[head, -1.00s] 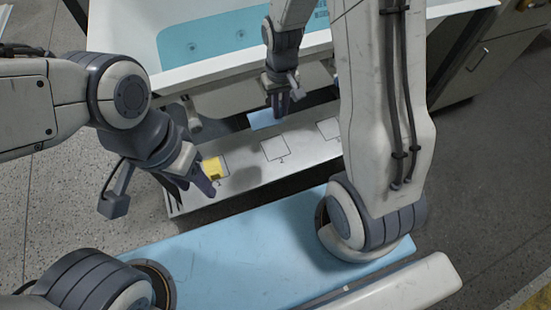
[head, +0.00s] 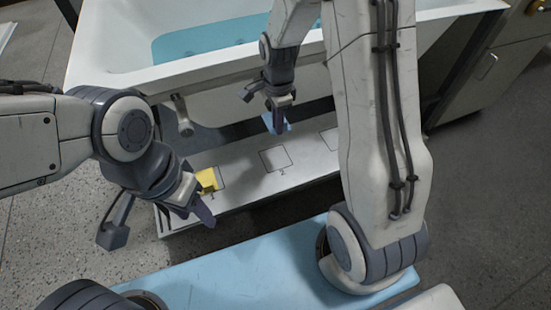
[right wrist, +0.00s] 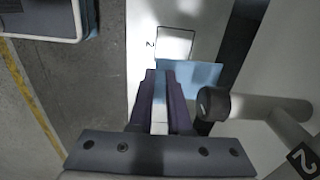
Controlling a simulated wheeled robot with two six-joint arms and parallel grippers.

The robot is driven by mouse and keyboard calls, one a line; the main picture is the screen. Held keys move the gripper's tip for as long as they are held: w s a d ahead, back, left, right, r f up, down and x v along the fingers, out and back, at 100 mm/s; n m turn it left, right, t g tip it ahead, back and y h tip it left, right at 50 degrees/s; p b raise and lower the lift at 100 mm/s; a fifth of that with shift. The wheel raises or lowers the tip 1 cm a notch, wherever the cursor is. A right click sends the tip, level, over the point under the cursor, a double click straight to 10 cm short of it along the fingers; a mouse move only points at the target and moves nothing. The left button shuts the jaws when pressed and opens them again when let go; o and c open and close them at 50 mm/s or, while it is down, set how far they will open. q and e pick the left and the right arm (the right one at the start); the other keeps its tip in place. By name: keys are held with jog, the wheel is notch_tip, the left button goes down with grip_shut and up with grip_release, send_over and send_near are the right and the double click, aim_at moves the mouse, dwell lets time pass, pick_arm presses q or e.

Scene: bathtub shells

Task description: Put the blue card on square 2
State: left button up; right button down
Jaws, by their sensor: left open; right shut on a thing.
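The blue card (head: 278,126) is between the fingers of my right gripper (head: 276,118), which is shut on it. In the head view it is behind square 2 (head: 274,159), at the far edge of the white board. The right wrist view shows the blue card (right wrist: 195,76) at the fingertips (right wrist: 160,75), beside the near edge of square 2 (right wrist: 175,42). The square is empty. Whether the card touches the board I cannot tell. My left gripper (head: 195,205) is open at the board's left end, beside a yellow card (head: 208,180) on square 1.
The white board (head: 240,182) has another empty square (head: 331,137) on the right, partly behind my right arm. A bathtub shell (head: 200,70) stands behind it.

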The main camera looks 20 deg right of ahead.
aim_at(277, 167)
notch_tip(277, 167, down, 18)
jog(key=b, duration=0.7)
jog(key=shift+f, duration=0.1)
jog(key=c, duration=0.9)
grip_release()
jog(key=shift+o, duration=0.2)
